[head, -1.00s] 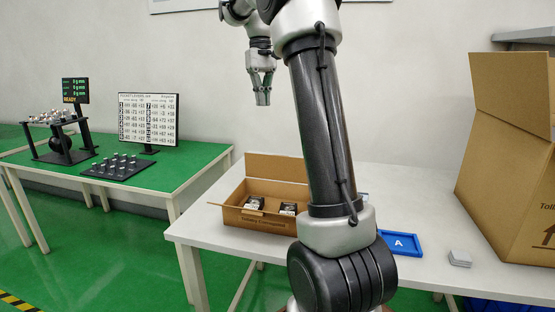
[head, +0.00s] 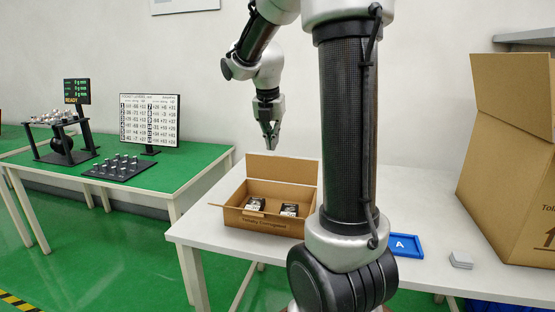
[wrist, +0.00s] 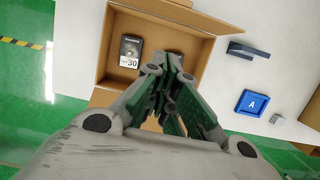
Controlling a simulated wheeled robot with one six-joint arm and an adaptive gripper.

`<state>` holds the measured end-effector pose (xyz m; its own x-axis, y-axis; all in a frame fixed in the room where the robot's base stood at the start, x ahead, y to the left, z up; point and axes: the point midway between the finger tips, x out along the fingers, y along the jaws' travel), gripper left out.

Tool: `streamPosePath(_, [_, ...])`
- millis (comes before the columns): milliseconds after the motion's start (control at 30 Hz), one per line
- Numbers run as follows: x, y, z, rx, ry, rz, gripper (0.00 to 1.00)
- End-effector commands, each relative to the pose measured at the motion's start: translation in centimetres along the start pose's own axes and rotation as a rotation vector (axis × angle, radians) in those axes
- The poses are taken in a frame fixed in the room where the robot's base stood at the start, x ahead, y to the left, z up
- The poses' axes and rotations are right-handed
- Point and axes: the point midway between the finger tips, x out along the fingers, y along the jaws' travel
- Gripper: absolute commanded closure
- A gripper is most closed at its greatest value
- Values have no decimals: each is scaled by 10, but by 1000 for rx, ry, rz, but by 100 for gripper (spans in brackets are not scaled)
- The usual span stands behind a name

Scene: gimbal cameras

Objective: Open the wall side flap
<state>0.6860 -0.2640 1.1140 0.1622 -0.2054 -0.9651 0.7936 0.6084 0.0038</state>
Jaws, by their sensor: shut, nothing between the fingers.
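The small cardboard box (head: 262,224) stands on the white table with its top open. Its wall side flap (head: 282,168) stands up at the back edge, towards the wall; in the wrist view that flap (wrist: 178,12) lies along the top of the box. Another flap (head: 226,198) sticks out at the left. Two dark items (head: 289,209) lie inside; one shows a label with "30" in the wrist view (wrist: 130,51). My gripper (head: 271,142) is shut and empty, pointing down above the back of the box, apart from the flap. In the wrist view its fingers hide part of the box.
A blue tray marked A (head: 405,246) and a grey stack (head: 461,260) lie right of the box. A large carton (head: 507,170) stands at the right. A green table (head: 140,190) with instruments is at the left.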

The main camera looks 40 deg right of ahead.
Motion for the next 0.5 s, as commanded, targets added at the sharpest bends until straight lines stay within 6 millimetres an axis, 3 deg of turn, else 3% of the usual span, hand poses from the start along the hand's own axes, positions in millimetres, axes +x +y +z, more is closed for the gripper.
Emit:
streamPosePath(167, [16,-1,-1,-13,4,-4,100])
streamPosePath(500, [86,-1,-1,-10,6,-5,100])
